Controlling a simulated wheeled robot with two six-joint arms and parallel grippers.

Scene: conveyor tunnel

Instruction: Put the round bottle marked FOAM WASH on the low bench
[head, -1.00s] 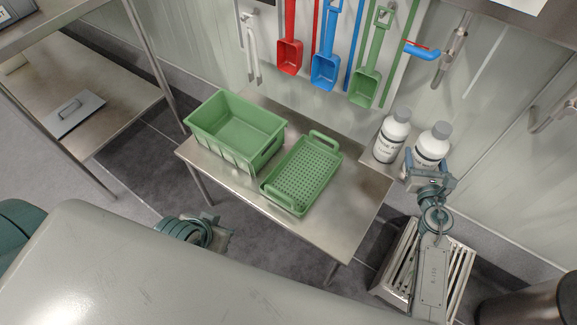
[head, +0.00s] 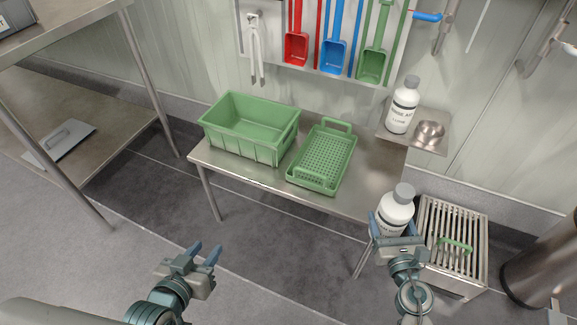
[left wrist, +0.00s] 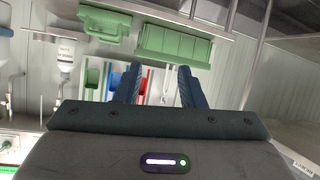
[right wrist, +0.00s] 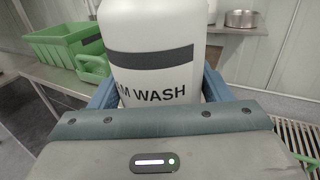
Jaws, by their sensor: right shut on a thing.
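The white round bottle marked FOAM WASH (head: 396,207) has a grey cap. In the right wrist view the bottle (right wrist: 152,60) fills the space between the fingers, and "M WASH" shows under a dark band. My right gripper (head: 398,240) is shut on it and holds it upright, in front of the right end of the low steel bench (head: 265,180). My left gripper (head: 205,252) is open and empty, in front of the bench and lower left. In the left wrist view its two fingers (left wrist: 155,85) stand apart.
A green crate (head: 245,148) and a green perforated tray (head: 318,181) take up most of the bench. The bench's right end is bare. A RINSE AID bottle (head: 402,112) and a steel bowl (head: 430,133) sit on a small wall shelf (head: 408,138). A slatted box (head: 470,215) stands at right.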

